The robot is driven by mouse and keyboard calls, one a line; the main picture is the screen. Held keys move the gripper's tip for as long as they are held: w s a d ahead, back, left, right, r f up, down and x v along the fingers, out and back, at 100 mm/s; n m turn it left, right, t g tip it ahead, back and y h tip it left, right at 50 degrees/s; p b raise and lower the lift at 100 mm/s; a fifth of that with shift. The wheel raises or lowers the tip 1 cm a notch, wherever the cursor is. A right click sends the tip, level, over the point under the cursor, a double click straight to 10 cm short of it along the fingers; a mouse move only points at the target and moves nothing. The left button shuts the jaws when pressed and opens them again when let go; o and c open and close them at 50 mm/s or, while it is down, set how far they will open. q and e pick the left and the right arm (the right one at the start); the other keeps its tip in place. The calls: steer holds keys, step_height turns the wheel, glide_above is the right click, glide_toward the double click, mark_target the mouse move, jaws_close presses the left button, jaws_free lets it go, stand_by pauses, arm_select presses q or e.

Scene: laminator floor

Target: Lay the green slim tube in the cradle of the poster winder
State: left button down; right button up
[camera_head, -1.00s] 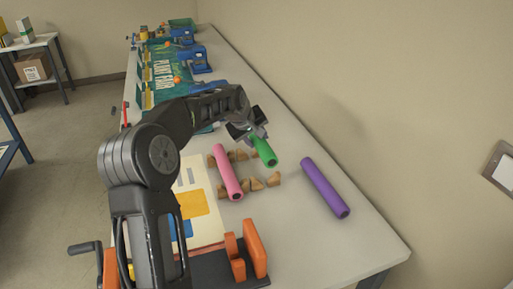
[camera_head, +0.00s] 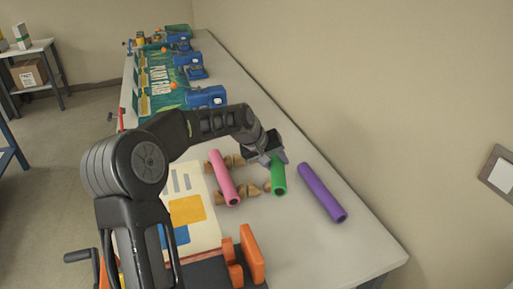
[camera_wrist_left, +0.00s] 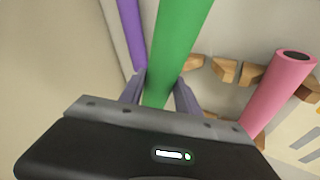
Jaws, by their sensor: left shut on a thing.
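My left gripper (camera_head: 267,150) is shut on the green slim tube (camera_head: 278,178), near its far end. In the left wrist view, the green tube (camera_wrist_left: 177,45) runs between the two fingers (camera_wrist_left: 160,92). In the head view the tube shows between the pink and purple tubes; its exact height over the table is hard to tell. The nearest winder, with orange uprights (camera_head: 251,254) and a dark crank (camera_head: 80,255), stands at the bottom, partly hidden by my arm and cut off by the frame. My right gripper is not in view.
A pink tube (camera_head: 223,178) lies on wooden blocks (camera_head: 250,190). A purple tube (camera_head: 321,192) lies to the right. A printed poster (camera_head: 187,205) lies left of the pink tube. Blue machines (camera_head: 207,97) stand farther back. The table's near right (camera_head: 345,255) is clear.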

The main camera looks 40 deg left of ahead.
arm_select(q)
steer(key=s+d+f+m+g+h, duration=0.1)
steer(key=s+d+m, duration=0.3)
steer(key=d, duration=0.5)
steer(key=s+d+f+m+g+h, duration=0.1)
steer(key=s+d+m+g+h, duration=0.1)
steer(key=d, duration=0.8)
steer(key=s+m+h, duration=0.1)
steer(key=s+m, duration=0.1)
steer(key=m, duration=0.1)
steer(key=shift+s+d, duration=0.3)
steer(key=shift+s, duration=0.1)
